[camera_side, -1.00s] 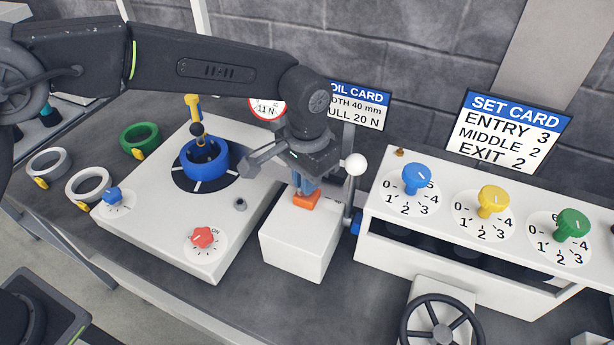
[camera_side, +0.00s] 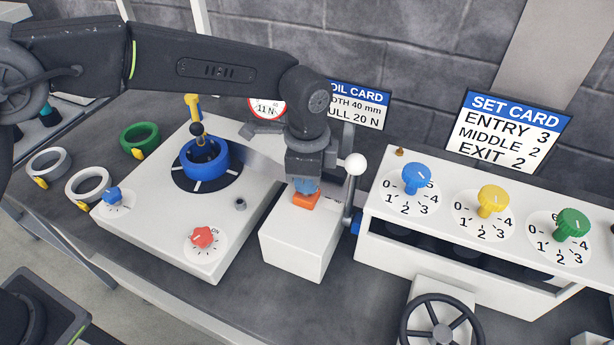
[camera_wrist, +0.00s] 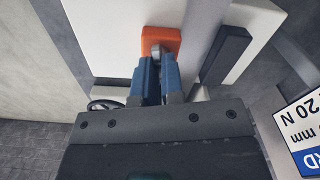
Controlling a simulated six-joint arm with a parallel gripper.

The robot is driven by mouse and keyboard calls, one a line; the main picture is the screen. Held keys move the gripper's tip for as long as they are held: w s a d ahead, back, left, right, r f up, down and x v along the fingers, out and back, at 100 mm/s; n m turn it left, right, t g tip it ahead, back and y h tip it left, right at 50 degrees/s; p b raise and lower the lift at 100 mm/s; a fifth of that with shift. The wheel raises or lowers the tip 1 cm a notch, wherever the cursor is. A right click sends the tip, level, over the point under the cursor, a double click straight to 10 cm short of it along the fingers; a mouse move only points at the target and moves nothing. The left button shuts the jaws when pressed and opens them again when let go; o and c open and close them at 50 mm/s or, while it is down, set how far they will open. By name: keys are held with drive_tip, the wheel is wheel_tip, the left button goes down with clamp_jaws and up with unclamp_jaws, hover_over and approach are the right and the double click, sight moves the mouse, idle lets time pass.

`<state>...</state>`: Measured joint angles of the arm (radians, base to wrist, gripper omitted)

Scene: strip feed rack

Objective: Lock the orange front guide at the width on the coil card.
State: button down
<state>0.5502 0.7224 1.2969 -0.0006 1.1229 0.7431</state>
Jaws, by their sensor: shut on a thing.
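The orange front guide (camera_side: 306,201) sits on top of the white block in the side view, and it also shows in the wrist view (camera_wrist: 161,36). My gripper (camera_side: 306,186) points down right above it. In the wrist view its blue fingers (camera_wrist: 153,72) are closed around a small grey knob (camera_wrist: 156,50) on the guide. The coil card (camera_side: 358,103) stands behind, partly hidden by my arm; its visible text reads "DTH 40 mm" and "ULL 20 N". Any width scale by the guide is hidden.
A lever with a white ball (camera_side: 356,164) stands close on the gripper's right. The rack with blue, yellow and green knobs (camera_side: 492,202) is further right. The blue coil (camera_side: 205,160) sits on the turntable at left. A handwheel (camera_side: 442,332) is at the front.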

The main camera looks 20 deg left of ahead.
drive_tip(key=shift+m, duration=0.8)
drive_tip(key=c, duration=1.2)
unclamp_jaws()
drive_tip(key=shift+c, duration=0.2)
wheel_tip(320, 180, up, 14)
